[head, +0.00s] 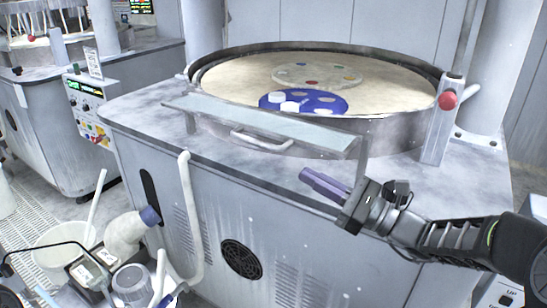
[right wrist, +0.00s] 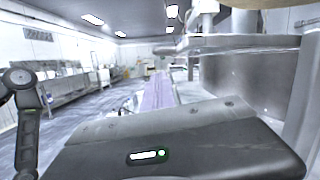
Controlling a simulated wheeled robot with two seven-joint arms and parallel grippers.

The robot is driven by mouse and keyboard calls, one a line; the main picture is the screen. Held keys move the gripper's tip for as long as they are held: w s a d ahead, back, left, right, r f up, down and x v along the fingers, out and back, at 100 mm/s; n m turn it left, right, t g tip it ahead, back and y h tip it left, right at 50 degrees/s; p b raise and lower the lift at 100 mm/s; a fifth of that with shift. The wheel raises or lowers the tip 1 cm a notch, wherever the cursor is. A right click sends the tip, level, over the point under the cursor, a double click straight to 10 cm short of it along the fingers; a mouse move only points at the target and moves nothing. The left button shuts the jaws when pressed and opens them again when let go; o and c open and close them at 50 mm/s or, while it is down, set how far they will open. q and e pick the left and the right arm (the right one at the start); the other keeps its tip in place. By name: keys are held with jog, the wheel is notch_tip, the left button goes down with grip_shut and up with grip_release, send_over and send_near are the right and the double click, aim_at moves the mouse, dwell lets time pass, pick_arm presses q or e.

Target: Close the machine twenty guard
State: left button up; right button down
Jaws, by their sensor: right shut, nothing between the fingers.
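The guard (head: 262,122) is a long, pale grey-blue panel along the front of the machine's round polishing platen (head: 400,98). It lies nearly flat, leaning outward over the front of the machine top. A curved metal handle (head: 262,141) shows just below it. My right gripper (head: 312,180) has purple fingers, shut and empty. It is in front of the machine, below and to the right of the handle, near the guard's right end and apart from the handle. Its fingers also show in the right wrist view (right wrist: 158,92). My left gripper is not in view.
A blue carrier disc (head: 325,102) and a pale disc (head: 318,76) lie on the platen. A red button (head: 448,100) is on a post at right. A white bucket (head: 62,250) and pipes stand at lower left. A second machine (head: 45,120) is behind left.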

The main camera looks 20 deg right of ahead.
jog(key=shift+w+a, duration=0.1)
jog(key=p+x, duration=0.1)
jog(key=x, duration=0.9)
